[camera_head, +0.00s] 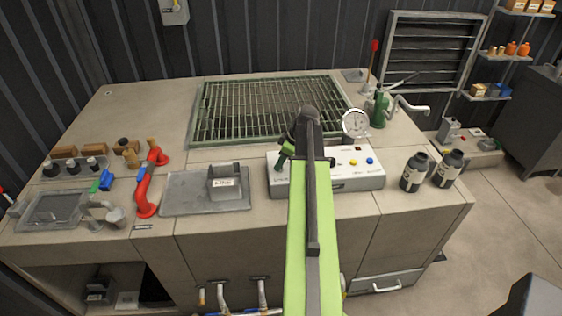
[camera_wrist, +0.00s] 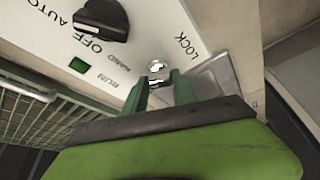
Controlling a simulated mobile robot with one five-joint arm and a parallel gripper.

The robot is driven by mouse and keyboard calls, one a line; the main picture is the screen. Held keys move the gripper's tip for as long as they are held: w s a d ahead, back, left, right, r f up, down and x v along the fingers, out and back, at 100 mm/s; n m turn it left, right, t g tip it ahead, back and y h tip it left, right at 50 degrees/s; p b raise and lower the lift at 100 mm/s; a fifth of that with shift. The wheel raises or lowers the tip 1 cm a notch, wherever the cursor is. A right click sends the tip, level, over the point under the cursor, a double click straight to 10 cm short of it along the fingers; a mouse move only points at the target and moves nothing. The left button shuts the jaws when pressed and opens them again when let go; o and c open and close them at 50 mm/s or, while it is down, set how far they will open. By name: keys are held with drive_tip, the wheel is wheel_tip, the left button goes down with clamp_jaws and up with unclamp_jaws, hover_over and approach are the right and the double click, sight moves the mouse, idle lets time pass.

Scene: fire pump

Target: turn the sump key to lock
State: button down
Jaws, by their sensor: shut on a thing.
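The sump key (camera_wrist: 156,70) is a small silvery piece in the white panel, beside the printed word LOCK in the wrist view. My gripper (camera_wrist: 160,86) has its two green fingers on either side of it and is shut on the key. The fingers hide part of the key, and its exact angle is hard to read. In the head view my gripper (camera_head: 284,156) is at the left end of the white control box (camera_head: 335,183), and my arm covers part of the box. The key cannot be made out there.
A black selector knob (camera_wrist: 101,19) marked OFF and AUTO and a green RUN lamp (camera_wrist: 78,65) are close to my fingers. A gauge (camera_head: 355,123) stands behind the box. A metal tray (camera_head: 180,190) lies left; black bottles (camera_head: 414,172) stand right. A grating (camera_head: 250,110) lies behind.

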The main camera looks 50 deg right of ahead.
drive_tip(key=m, duration=0.2)
drive_tip(key=m+h, duration=0.1)
drive_tip(key=m, duration=0.1)
drive_tip(key=m+h, duration=0.1)
drive_tip(key=m, duration=0.1)
drive_tip(key=shift+s+a+m, duration=0.15)
drive_tip(key=shift+a+m, duration=0.1)
drive_tip(key=shift+m, duration=0.05)
drive_tip(key=m+h, duration=0.1)
drive_tip(key=m, duration=0.2)
drive_tip(key=m+h, duration=0.1)
drive_tip(key=m, duration=0.2)
drive_tip(key=shift+a+g+h, duration=0.1)
drive_tip(key=shift+g+h, duration=0.2)
drive_tip(key=shift+g, duration=0.1)
drive_tip(key=c, duration=1)
unclamp_jaws()
